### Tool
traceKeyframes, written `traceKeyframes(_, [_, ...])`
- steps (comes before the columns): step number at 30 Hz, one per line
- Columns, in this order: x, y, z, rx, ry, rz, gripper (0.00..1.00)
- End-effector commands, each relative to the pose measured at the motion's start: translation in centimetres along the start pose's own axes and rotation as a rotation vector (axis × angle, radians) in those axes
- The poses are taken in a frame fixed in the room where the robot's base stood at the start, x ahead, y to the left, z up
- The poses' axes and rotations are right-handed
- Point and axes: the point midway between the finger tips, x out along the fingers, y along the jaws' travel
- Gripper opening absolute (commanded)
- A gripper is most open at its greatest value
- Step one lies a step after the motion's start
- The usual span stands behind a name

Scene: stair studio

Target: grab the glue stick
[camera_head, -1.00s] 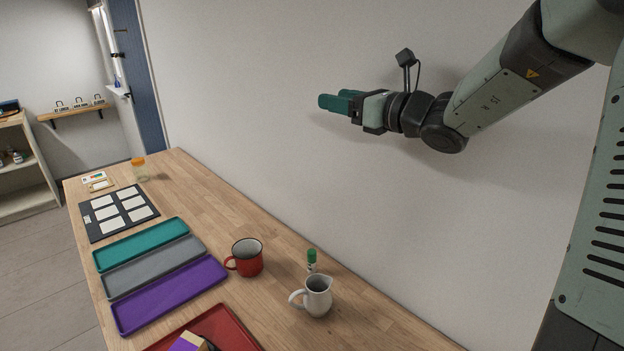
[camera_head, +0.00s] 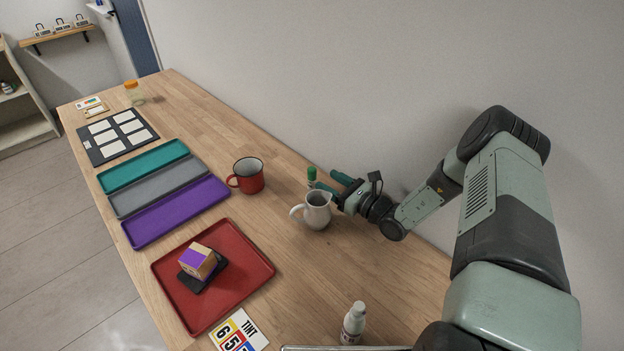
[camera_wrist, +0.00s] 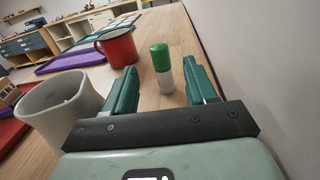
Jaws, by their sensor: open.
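The glue stick (camera_head: 312,176) is a small white tube with a green cap. It stands upright on the wooden table, behind the white pitcher (camera_head: 317,211) and near the wall. In the wrist view the glue stick (camera_wrist: 163,70) shows ahead, between the two green fingers and nearer the right one. My gripper (camera_head: 326,181) is open and empty, low over the table beside the pitcher, with its fingers pointing toward the glue stick. In the wrist view my gripper (camera_wrist: 158,80) has a wide gap between its fingers. Whether a finger touches the tube I cannot tell.
The pitcher (camera_wrist: 60,105) stands close on the left of my gripper. A red mug (camera_head: 248,176) stands farther left. A red tray (camera_head: 225,300) holds a purple-and-tan block (camera_head: 198,262). A white bottle (camera_head: 353,324) stands at the front. The wall runs close on the right.

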Motion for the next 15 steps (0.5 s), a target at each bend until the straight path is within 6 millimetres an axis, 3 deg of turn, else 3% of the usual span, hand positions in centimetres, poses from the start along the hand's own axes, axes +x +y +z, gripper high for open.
traceKeyframes(15, [6.5,0.1,0.0,0.000,-0.001,0.002,0.56])
